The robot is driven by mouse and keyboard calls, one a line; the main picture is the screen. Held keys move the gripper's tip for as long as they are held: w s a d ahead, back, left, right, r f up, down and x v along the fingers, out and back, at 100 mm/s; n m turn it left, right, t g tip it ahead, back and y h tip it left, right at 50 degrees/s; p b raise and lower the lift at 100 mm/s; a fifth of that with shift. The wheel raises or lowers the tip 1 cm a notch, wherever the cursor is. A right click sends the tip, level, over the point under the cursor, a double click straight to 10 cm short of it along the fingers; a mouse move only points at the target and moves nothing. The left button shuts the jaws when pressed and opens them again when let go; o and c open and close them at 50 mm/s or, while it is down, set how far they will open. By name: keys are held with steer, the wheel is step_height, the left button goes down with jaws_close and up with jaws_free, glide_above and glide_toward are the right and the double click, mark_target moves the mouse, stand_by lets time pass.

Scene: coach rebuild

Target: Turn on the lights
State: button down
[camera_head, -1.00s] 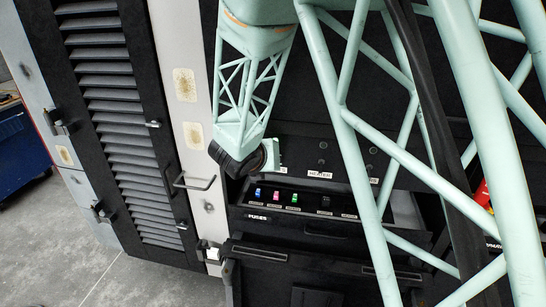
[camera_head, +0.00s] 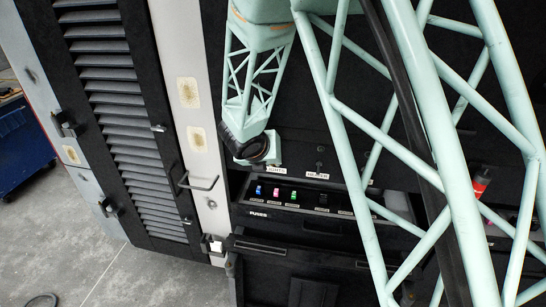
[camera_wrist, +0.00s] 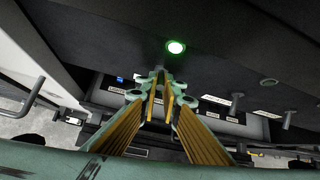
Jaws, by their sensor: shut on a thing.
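The black control panel (camera_head: 340,160) has a white label reading LIGHTS (camera_head: 276,170) at its left, partly beside my wrist. My gripper (camera_wrist: 160,93) points at the panel, its yellow-padded fingers close together at the tips. It is shut on what appears to be the lights switch, which the fingers hide. Just above the fingertips in the wrist view, a round lamp (camera_wrist: 176,47) glows green. To its right are an unlit round lamp (camera_wrist: 268,82) and two small switches (camera_wrist: 236,101). In the head view my wrist hides the fingers.
Below the panel is an open fuse drawer (camera_head: 300,226) with several coloured fuses (camera_head: 276,192). A louvred door (camera_head: 115,120) and its handle (camera_head: 198,184) stand to the left. A red cylinder (camera_head: 480,184) is at the right. My lattice arm covers much of the right side.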

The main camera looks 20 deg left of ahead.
steer(key=shift+g+p, duration=0.3)
steer(key=shift+p, duration=0.4)
steer(key=c, duration=2.8)
jaws_free()
steer(key=shift+s+r, duration=0.1)
steer(key=shift+r, duration=0.1)
steer(key=shift+v, duration=5.8)
